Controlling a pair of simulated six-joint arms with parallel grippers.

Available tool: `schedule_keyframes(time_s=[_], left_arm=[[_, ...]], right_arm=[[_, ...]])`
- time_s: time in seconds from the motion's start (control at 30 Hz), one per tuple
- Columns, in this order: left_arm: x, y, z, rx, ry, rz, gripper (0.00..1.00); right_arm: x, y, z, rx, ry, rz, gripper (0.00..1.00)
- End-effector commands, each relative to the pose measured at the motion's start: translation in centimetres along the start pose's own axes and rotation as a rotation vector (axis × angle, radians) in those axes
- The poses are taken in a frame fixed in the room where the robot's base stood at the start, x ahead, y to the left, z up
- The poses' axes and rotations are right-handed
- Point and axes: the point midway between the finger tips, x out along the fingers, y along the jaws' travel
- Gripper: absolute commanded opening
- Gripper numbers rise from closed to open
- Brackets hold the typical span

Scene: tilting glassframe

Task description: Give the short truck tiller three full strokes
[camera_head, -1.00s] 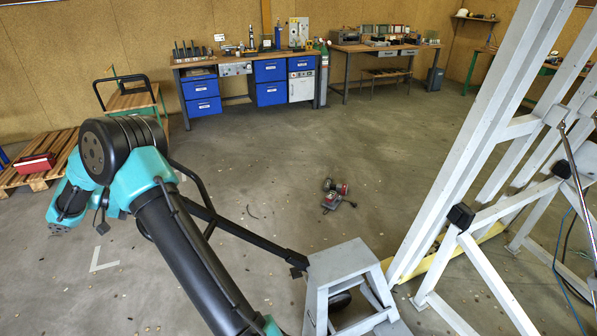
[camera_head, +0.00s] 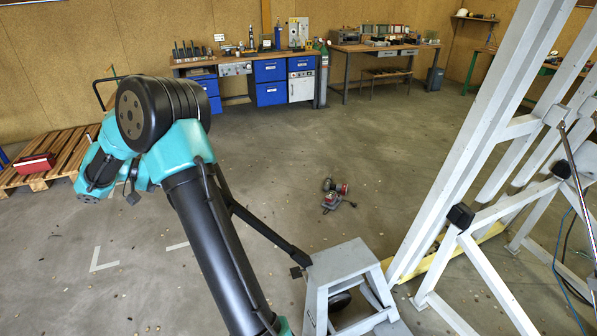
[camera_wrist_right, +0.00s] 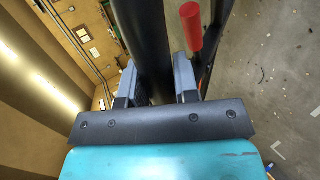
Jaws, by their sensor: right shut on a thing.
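The tiller is a slim black bar in the head view (camera_head: 262,228). It slants up and left from beside the grey stand, and its upper end is hidden behind my teal and black arm. In the right wrist view my right gripper (camera_wrist_right: 154,70) is shut around a thick black bar of the tiller (camera_wrist_right: 148,30), one jaw on each side. A red grip (camera_wrist_right: 192,28) shows just right of the right jaw. The gripper is hidden in the head view. My left gripper is not in view.
A grey stand (camera_head: 340,262) is by the tiller's lower end. A white frame (camera_head: 465,130) rises on the right. A red and grey tool (camera_head: 335,192) lies on the floor. A wooden pallet (camera_head: 60,153) is at left. Workbenches line the back wall; the middle floor is mostly clear.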

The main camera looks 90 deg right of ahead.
Motion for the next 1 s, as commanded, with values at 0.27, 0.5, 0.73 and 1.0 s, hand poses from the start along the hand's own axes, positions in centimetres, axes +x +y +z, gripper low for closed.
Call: schedule_keyframes(time_s=[0.27,0.5,0.73,1.0], left_arm=[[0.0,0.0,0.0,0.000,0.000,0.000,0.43],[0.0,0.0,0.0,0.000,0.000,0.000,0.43],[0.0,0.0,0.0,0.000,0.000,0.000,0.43],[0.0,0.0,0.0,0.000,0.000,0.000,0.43]], right_arm=[[2.2,4.1,0.0,-0.003,0.000,0.001,0.00],[2.1,4.1,0.0,-0.003,0.001,0.001,0.00],[3.7,6.4,0.0,0.001,-0.001,-0.001,0.00],[7.4,11.5,0.0,0.001,-0.002,0.000,0.00]])
